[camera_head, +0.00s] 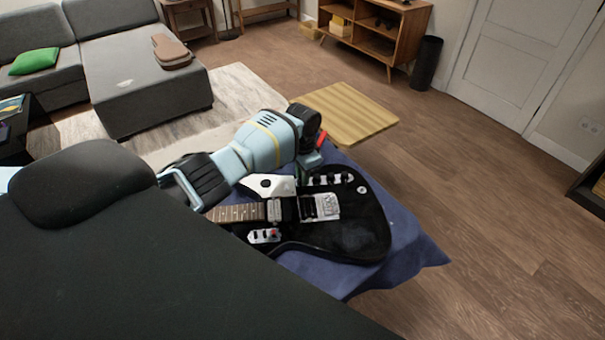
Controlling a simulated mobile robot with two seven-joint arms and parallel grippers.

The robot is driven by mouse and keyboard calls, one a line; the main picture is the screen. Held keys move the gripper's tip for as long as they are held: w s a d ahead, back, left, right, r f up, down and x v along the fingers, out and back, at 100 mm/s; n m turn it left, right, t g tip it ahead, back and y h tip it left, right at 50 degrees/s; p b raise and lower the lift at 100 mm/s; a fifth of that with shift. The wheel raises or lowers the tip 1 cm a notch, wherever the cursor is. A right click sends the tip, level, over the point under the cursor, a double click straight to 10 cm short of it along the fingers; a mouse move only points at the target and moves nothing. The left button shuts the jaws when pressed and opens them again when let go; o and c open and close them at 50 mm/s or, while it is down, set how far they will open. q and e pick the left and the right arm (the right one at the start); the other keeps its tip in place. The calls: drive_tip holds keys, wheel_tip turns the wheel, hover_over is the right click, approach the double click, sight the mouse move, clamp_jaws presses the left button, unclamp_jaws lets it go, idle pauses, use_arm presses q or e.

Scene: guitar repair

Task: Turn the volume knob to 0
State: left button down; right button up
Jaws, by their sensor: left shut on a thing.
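A black electric guitar (352,228) lies flat on a table covered with a blue cloth (408,246). A row of small dark knobs (331,179) sits on a light plate along its far edge. My left gripper (304,174) reaches in from the left over the guitar and points down at the left end of this row. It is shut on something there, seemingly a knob. Its fingertips are mostly hidden by the wrist, so I cannot tell which knob or how it is turned. My right gripper is not in view.
The guitar's neck (236,213) runs left under my left arm. A yellow slatted surface (345,112) lies beyond the table. A grey sofa (150,85) stands far left; open floor lies right.

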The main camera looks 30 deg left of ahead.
use_arm(q)
drive_tip(key=c, duration=1.3)
unclamp_jaws()
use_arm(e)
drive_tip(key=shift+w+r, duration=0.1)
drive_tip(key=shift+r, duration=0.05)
use_arm(q)
drive_tip(key=shift+o, duration=0.2)
drive_tip(key=shift+r, duration=0.1)
wheel_tip(320, 180, up, 8)
drive_tip(key=shift+f+p, duration=0.15)
drive_tip(key=shift+p, duration=0.4)
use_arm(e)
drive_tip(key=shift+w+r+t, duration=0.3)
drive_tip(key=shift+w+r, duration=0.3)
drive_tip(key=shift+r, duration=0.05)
use_arm(q)
drive_tip(key=shift+f, duration=0.1)
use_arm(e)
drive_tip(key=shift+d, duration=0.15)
